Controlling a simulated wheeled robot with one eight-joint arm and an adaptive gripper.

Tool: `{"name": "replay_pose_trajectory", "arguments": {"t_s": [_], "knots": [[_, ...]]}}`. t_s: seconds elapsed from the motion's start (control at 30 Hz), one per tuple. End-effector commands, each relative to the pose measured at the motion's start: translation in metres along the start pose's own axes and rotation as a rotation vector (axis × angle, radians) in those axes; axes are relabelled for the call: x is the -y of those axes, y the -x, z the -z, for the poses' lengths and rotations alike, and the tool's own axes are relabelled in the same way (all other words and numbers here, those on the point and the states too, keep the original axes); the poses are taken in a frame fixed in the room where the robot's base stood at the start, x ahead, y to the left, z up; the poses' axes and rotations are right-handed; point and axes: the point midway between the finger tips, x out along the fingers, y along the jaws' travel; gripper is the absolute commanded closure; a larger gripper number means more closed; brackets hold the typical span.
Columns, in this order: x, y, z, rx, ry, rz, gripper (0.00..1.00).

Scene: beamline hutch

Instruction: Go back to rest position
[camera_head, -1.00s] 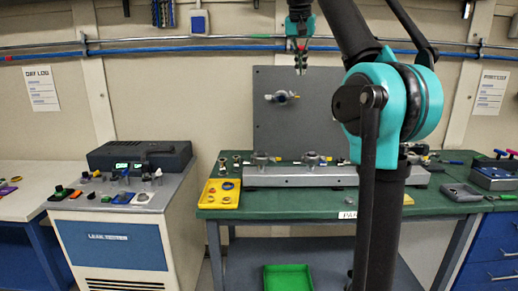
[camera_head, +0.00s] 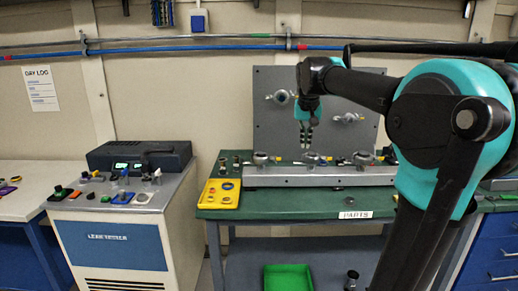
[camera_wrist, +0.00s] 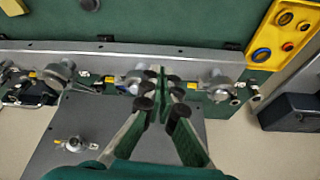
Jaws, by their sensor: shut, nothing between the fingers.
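My gripper (camera_head: 306,138) hangs pointing down in front of the grey upright panel (camera_head: 268,85), above the rail with fittings on the green bench. It is shut and empty. In the wrist view, my gripper's fingers (camera_wrist: 160,88) meet over the row of metal fittings, apart from them as far as I can tell. My arm covers the right part of the head view and hides the bench's right end.
The grey rail (camera_head: 285,179) carries several metal fittings. A yellow tray (camera_head: 211,203) sits at the green bench's (camera_head: 300,207) left end. A leak tester (camera_head: 112,245) stands left, a green bin (camera_head: 288,279) below. The bench front is mostly clear.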

Motion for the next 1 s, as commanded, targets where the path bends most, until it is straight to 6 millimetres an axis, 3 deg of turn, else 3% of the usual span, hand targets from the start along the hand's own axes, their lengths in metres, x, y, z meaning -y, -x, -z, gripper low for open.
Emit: {"name": "replay_pose_trajectory", "arguments": {"t_s": [0.1, 0.3, 0.5, 0.6, 0.7, 0.8, 1.0], "knots": [[-0.013, -0.051, -0.048, 0.001, 0.026, 0.011, 1.0], [-0.036, -0.125, -0.142, 0.002, 0.074, 0.03, 1.0], [-0.058, -0.185, -0.251, -0.001, 0.121, 0.048, 1.0], [-0.066, -0.204, -0.297, -0.003, 0.141, 0.056, 1.0], [-0.072, -0.217, -0.331, -0.005, 0.155, 0.061, 1.0], [-0.075, -0.223, -0.35, -0.006, 0.162, 0.064, 1.0], [-0.076, -0.225, -0.356, -0.006, 0.165, 0.065, 1.0]]}}
